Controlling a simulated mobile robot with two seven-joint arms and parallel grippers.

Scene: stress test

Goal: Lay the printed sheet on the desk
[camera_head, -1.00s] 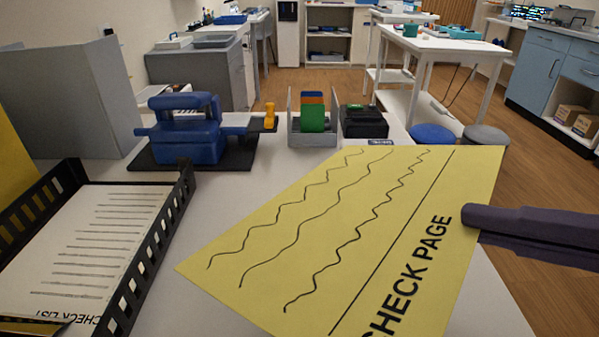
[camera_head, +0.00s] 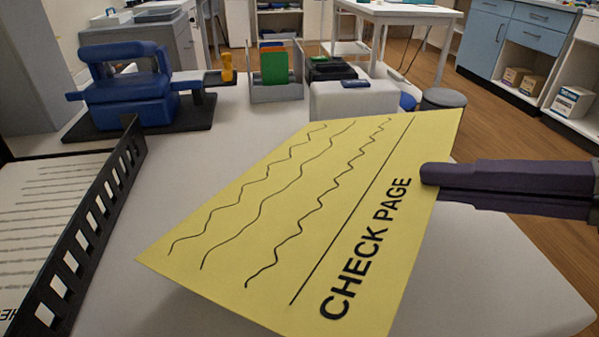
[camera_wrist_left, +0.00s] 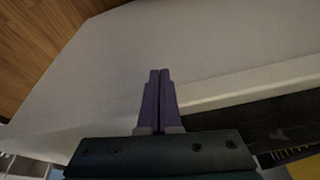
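The yellow printed sheet (camera_head: 300,215), marked CHECK PAGE with several wavy lines and one straight line, hangs tilted over the pale desk (camera_head: 470,270). My right gripper (camera_head: 430,174) comes in from the right and is shut on the sheet's right edge, by the print. A shadow under the sheet's near left side suggests that part is above the desk; its exact height is hard to tell. My left gripper (camera_wrist_left: 159,72) shows only in the left wrist view, its fingers together with nothing between them, over a pale surface.
A black slotted tray (camera_head: 85,235) holding a white list sheet stands at the left. A blue device (camera_head: 130,90) on a black base, an organizer (camera_head: 277,92) with coloured cards and a black box (camera_head: 332,70) stand at the back. The desk's front right is clear.

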